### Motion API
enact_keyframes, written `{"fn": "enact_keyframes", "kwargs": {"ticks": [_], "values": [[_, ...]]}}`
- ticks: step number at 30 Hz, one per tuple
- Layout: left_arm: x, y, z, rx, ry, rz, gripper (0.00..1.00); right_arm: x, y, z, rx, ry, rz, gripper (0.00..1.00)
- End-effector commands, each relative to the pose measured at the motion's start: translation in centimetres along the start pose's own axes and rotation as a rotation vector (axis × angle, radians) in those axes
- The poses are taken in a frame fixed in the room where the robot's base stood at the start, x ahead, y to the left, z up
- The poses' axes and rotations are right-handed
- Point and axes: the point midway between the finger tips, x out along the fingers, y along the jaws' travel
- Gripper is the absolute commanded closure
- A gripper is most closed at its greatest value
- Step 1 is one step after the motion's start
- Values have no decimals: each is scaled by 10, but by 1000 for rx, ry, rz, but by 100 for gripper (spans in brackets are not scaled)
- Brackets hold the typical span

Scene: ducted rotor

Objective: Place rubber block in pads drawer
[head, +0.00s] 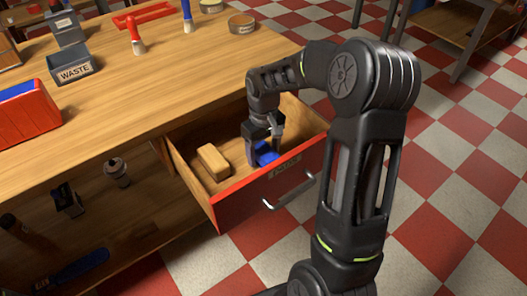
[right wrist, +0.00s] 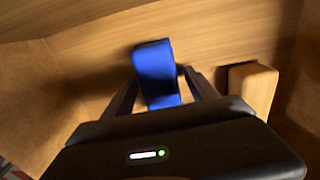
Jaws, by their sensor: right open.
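The drawer (head: 240,196) with a red front and a bar handle is pulled open from the wooden workbench; its label is too small to read surely. My right gripper (head: 264,148) reaches down into the drawer. It is open, with a blue block (head: 266,155) at its fingertips. In the right wrist view the blue block (right wrist: 157,73) stands between the two spread fingers, near the drawer floor. A tan block (head: 213,161) lies in the drawer to the left; it also shows at the right in the right wrist view (right wrist: 252,88). My left gripper is out of view.
On the bench top (head: 150,110) stand a grey waste bin (head: 73,68), a red box (head: 25,112), two brushes (head: 136,40) and round tins (head: 242,23). A lower shelf (head: 120,220) holds several tools.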

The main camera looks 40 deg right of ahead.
Motion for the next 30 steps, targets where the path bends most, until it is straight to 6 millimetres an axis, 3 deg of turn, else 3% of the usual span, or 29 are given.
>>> {"fn": "enact_keyframes", "kwargs": {"ticks": [18, 30], "values": [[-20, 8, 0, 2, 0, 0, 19, -108, 0, -1, 0, 3, 0, 33], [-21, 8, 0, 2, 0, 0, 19, -119, 0, 0, 0, 1, 0, 33]]}}
